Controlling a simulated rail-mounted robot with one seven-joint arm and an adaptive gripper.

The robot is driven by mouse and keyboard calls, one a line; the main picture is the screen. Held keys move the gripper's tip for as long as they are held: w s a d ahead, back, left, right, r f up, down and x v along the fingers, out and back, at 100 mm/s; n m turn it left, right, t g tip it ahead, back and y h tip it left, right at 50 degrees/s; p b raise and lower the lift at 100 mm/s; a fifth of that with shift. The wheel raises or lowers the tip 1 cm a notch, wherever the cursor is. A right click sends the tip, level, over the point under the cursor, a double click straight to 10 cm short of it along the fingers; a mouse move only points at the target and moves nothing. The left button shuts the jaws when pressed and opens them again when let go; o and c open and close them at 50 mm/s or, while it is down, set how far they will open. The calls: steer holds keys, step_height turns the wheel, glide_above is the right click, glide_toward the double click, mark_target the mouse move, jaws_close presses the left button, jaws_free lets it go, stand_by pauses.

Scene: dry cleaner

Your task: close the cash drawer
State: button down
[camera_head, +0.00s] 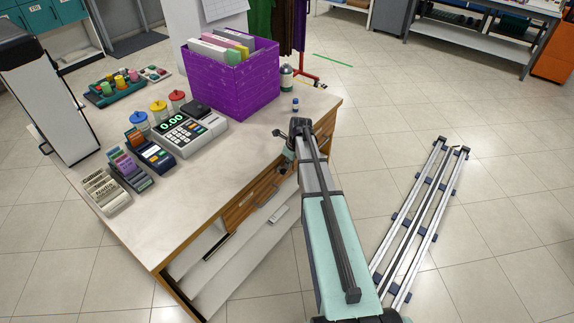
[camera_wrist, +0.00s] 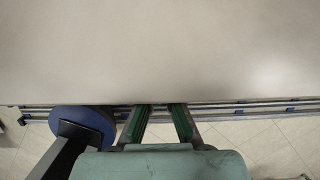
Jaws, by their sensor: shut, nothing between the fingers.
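The counter (camera_head: 150,215) has a band of wooden drawer fronts under its top, on the side facing my arm. A wooden drawer front (camera_head: 240,208) with a metal handle (camera_head: 267,197) shows there; I cannot tell for sure which drawer is the cash drawer or how far it stands out. My gripper (camera_head: 283,160) is at the counter's edge, near the right end of the drawer band, partly hidden by my arm. In the wrist view my gripper's green-padded fingers (camera_wrist: 161,108) point at the pale counter edge, with nothing between them. Contact with a drawer cannot be seen.
A cash register (camera_head: 187,132), a card terminal (camera_head: 150,155) and a purple file box (camera_head: 235,78) stand on the counter. Rails (camera_head: 420,220) lie on the tiled floor at the right. Open shelves are below the drawers.

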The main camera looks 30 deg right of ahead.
steer(key=shift+w+a+r, duration=0.1)
steer(key=shift+w, duration=0.35)
steer(key=s+d+r+n+b, duration=0.1)
steer(key=s+d+r+n, duration=0.2)
steer(key=s+r+n, duration=0.5)
steer(key=s+a+f+n+g, duration=0.2)
steer(key=s+a+f+n, duration=0.55)
steer(key=f, duration=0.25)
steer(key=s+a+f+n+g, duration=0.2)
steer(key=s+a+f+n, duration=0.4)
steer(key=s+f+n, duration=0.3)
steer(key=s+a+f+n+g, duration=0.1)
steer(key=s+a+f, duration=0.3)
steer(key=s, duration=0.5)
steer(key=s+a+f+n+g, duration=0.2)
steer(key=s+a+f+n, duration=0.1)
steer(key=s, duration=0.7)
steer(key=s+a+f+n+g+h, duration=0.1)
steer(key=s+a+f+n+g, duration=0.1)
steer(key=s+a+f, duration=0.3)
steer(key=s+f, duration=0.1)
steer(key=s, duration=0.3)
steer(key=shift+s, duration=0.4)
